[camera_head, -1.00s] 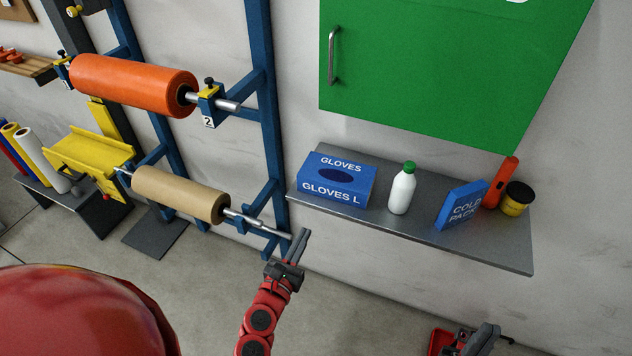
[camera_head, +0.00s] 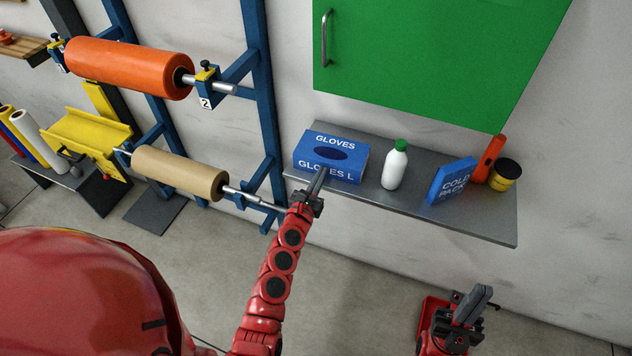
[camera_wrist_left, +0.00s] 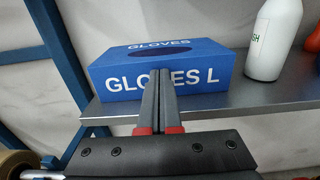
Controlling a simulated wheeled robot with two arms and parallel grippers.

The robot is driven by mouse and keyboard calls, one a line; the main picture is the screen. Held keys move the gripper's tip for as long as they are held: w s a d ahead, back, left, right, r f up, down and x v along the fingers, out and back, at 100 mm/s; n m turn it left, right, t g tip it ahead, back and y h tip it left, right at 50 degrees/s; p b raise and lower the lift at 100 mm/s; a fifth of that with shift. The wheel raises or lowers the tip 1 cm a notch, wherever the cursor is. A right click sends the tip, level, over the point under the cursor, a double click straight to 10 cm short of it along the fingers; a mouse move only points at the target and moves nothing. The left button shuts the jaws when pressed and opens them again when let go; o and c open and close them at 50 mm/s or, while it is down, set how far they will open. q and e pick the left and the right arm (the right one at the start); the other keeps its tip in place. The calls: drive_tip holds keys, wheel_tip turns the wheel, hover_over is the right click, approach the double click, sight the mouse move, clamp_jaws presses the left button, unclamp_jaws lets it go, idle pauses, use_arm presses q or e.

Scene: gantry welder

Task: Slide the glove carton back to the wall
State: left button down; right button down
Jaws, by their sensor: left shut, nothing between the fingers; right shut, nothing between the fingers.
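The blue glove carton (camera_head: 331,157) lies at the left end of the grey wall shelf (camera_head: 449,221), its "GLOVES L" side facing me. My left gripper (camera_head: 317,181) is shut and empty, with its fingertips in front of the carton's lower front face. In the left wrist view the shut fingers (camera_wrist_left: 158,88) point at the front of the carton (camera_wrist_left: 115,77) and cover part of its lettering. I cannot tell whether they touch it. My right gripper (camera_head: 474,303) is shut and empty, low at the lower right, below the shelf and away from it.
A white bottle with a green cap (camera_head: 395,166) stands right of the carton. Further right are a blue cold pack (camera_head: 452,182), an orange flashlight-like item (camera_head: 488,158) and a yellow-black tub (camera_head: 505,175). A green cabinet (camera_head: 430,60) hangs above. A blue rack (camera_head: 262,100) with rolls stands left.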

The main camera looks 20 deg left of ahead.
sight(335, 148)
use_arm(q)
drive_tip(key=shift+w, duration=0.15)
drive_tip(key=shift+w+a+f+b, duration=0.25)
drive_tip(key=shift+w+f+b, duration=0.15)
drive_tip(key=shift+f, duration=0.2)
drive_tip(key=shift+w, duration=0.4)
drive_tip(key=w+b, duration=0.1)
drive_tip(key=w, duration=0.2)
drive_tip(key=w+b, duration=0.1)
drive_tip(key=w, duration=0.2)
drive_tip(key=w+d+r+b, duration=0.1)
drive_tip(key=w, duration=0.2)
drive_tip(key=shift+w+r, duration=0.1)
drive_tip(key=shift+w, duration=0.1)
drive_tip(key=shift+s, duration=0.1)
